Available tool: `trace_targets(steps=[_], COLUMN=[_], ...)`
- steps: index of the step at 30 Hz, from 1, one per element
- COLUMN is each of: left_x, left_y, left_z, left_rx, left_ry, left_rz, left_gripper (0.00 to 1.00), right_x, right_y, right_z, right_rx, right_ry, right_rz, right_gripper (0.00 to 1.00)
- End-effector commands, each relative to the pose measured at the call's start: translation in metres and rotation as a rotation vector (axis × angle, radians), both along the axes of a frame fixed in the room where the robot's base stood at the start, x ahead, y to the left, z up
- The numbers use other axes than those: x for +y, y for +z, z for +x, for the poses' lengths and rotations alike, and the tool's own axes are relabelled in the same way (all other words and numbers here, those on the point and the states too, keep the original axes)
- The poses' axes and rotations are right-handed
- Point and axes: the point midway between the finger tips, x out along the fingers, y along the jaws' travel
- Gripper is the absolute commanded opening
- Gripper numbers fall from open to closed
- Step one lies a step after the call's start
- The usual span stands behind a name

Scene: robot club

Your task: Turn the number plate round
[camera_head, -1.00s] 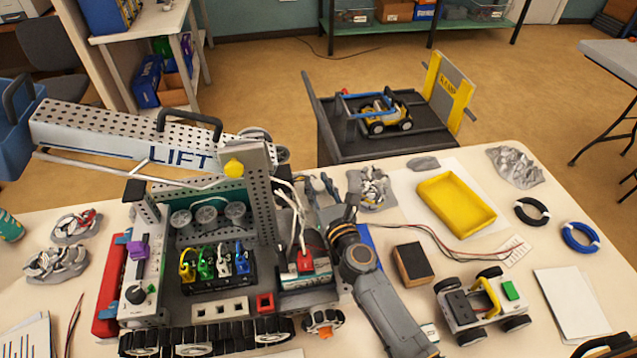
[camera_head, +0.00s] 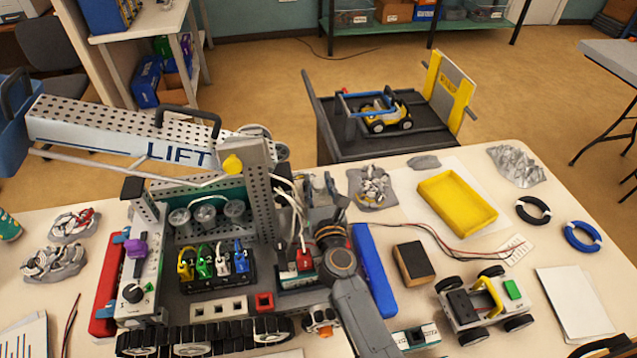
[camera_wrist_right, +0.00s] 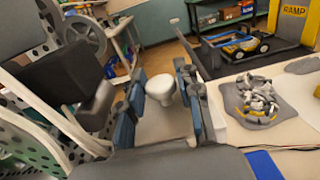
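I cannot make out a number plate for certain in either view. My right gripper (camera_head: 318,187) is behind the grey perforated upright of the lift model (camera_head: 262,205). In the right wrist view the right gripper (camera_wrist_right: 160,108) has its two blue-padded fingers apart, with nothing held between them. A white rounded thing (camera_wrist_right: 160,88) shows through the gap, beyond the fingertips; I cannot tell what it is. The model's dark parts and grey wheel stand close on the gripper's left in that view. My left gripper is not in view.
A grey lumpy piece (camera_head: 373,187) lies right of the gripper. A long blue block (camera_head: 374,270), a dark box (camera_head: 414,263), a yellow tray (camera_head: 457,203) and a small wheeled car (camera_head: 484,304) are on the table. A ramp with a yellow sign (camera_head: 433,77) stands behind.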

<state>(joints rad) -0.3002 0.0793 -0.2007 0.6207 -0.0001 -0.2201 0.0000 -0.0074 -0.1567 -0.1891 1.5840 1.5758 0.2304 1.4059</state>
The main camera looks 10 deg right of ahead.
Motion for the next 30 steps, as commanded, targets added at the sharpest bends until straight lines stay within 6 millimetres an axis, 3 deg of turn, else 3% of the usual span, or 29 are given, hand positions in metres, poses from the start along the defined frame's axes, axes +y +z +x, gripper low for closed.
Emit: trace_targets(steps=[10, 14, 24, 30], left_x=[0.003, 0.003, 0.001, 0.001], left_y=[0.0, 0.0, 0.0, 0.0], left_z=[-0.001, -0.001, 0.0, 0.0], left_rx=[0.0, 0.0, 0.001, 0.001], left_ry=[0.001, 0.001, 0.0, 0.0], left_rz=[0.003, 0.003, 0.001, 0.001], left_gripper=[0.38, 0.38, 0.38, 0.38], right_x=[0.0, 0.0, 0.004, 0.004], right_y=[0.001, 0.0, 0.0, 0.0], right_z=[0.0, -0.009, -0.078, -0.109], right_rx=[-0.001, 0.0, 0.002, 0.001], right_ry=[0.001, 0.001, 0.002, 0.001], right_rz=[0.001, 0.001, 0.0, -0.002], right_gripper=[0.5, 0.5, 0.5, 0.5])
